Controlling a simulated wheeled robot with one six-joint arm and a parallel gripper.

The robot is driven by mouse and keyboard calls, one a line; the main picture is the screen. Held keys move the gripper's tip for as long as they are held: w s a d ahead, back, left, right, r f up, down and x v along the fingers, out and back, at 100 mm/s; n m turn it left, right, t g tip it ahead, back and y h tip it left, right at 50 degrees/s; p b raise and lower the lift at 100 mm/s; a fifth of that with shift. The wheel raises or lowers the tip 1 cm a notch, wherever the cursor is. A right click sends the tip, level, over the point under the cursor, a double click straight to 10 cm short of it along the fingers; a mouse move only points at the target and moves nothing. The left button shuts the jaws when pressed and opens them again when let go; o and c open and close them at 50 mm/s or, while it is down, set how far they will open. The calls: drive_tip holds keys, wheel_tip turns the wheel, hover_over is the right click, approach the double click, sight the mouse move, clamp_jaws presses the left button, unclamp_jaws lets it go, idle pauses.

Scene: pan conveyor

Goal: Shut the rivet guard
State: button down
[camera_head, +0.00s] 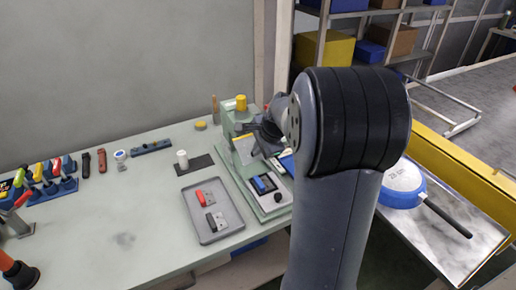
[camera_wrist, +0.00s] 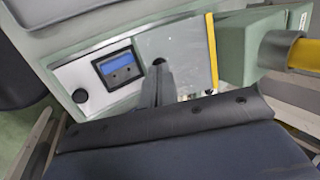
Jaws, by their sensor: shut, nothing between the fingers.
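The rivet press is a pale green machine (camera_head: 229,124) with a yellow cap on top. Its guard, a clear panel with a yellow edge strip (camera_wrist: 212,52), shows in the wrist view, and in the head view (camera_head: 245,150) beside the press column. The blue part in a dark fixture (camera_wrist: 118,65) lies on the press base, beside the panel and uncovered in the wrist view. My gripper (camera_wrist: 159,66) is shut and empty, its fingertips over the panel area; I cannot tell whether they touch it. In the head view my arm hides part of the press and guard.
A grey tray (camera_head: 228,222) with a red and a black part lies left of the press. A black knob (camera_head: 277,197) sits on the press base. A blue-rimmed pan (camera_head: 402,197) lies on a metal surface at right. Several tools stand at the table's left.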

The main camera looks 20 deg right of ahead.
sight(256, 161)
drive_tip(key=shift+f+b, duration=0.2)
drive_tip(key=shift+b, duration=0.25)
drive_tip(key=f+t+b, duration=0.1)
drive_tip(key=f+b, duration=0.1)
drive_tip(key=b, duration=0.4)
drive_tip(key=shift+s+t, duration=0.1)
drive_tip(key=shift+t, duration=0.3)
wheel_tip(256, 161, down, 2)
drive_tip(key=t+b, duration=0.2)
drive_tip(key=b, duration=0.7)
drive_tip(key=shift+b, duration=0.3)
drive_tip(key=t+b, duration=0.1)
drive_tip(key=b, duration=0.3)
drive_tip(key=f+t+b, duration=0.1)
drive_tip(key=b, duration=0.3)
drive_tip(key=shift+w+f+t, duration=0.3)
drive_tip(key=shift+w, duration=0.05)
drive_tip(key=b, duration=0.2)
drive_tip(key=t+b, duration=0.1)
drive_tip(key=b, duration=0.1)
drive_tip(key=shift+w+f+t+y, duration=0.3)
drive_tip(key=shift+f, duration=0.1)
drive_tip(key=shift+w+f+n+b, duration=0.3)
drive_tip(key=shift+w+f+b, duration=0.3)
drive_tip(key=shift+b, duration=0.85)
drive_tip(key=shift+w, duration=0.15)
